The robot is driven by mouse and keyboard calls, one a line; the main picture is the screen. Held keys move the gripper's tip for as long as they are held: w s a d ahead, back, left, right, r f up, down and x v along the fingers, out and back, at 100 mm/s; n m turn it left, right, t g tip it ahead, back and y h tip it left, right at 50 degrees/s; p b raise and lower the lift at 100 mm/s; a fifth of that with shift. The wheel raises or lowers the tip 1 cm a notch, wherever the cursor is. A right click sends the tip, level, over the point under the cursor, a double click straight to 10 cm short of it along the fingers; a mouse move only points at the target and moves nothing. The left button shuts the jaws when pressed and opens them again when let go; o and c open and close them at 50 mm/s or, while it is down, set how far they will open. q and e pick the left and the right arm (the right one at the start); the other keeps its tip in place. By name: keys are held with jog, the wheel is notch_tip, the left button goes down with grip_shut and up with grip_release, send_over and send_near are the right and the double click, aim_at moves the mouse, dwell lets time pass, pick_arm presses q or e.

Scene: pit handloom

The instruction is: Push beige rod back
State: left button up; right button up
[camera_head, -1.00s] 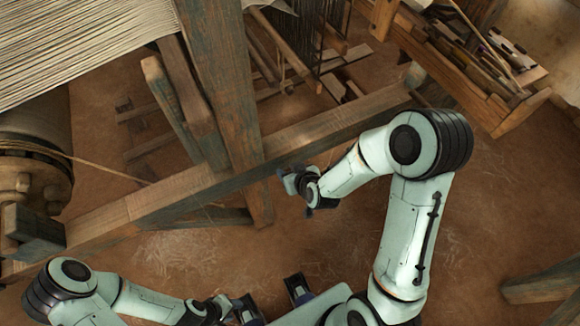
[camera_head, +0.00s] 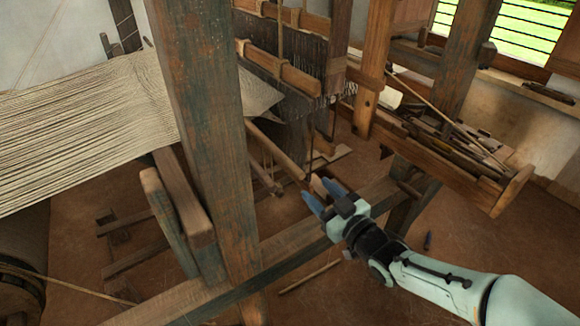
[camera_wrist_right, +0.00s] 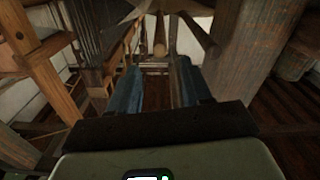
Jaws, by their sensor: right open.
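A slim beige-brown rod (camera_head: 276,149) slants down toward my right gripper in the head view. A pale rod with a rounded end (camera_wrist_right: 160,46) shows in the right wrist view, pointing toward the camera just beyond the fingertips and roughly midway between them. I cannot tell for certain that both views show the same rod. My right gripper (camera_head: 323,195) is open, its blue fingers pointing into the loom frame. It also shows in the right wrist view (camera_wrist_right: 158,68), with nothing between the fingers. My left gripper is out of view.
A thick upright post (camera_head: 205,130) stands left of my right arm. A long low beam (camera_head: 290,247) runs beneath the gripper. Pale warp threads (camera_head: 85,125) stretch at left. A wooden tray of tools (camera_head: 440,140) is at the right.

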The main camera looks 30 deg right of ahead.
aim_at(290, 165)
jog(key=w, duration=0.4)
jog(key=w+p, duration=0.1)
jog(key=w, duration=0.3)
jog(key=w+a+p, duration=0.1)
jog(key=w, duration=0.3)
jog(key=shift+w, duration=0.2)
grip_shut()
jog(key=shift+f, duration=0.1)
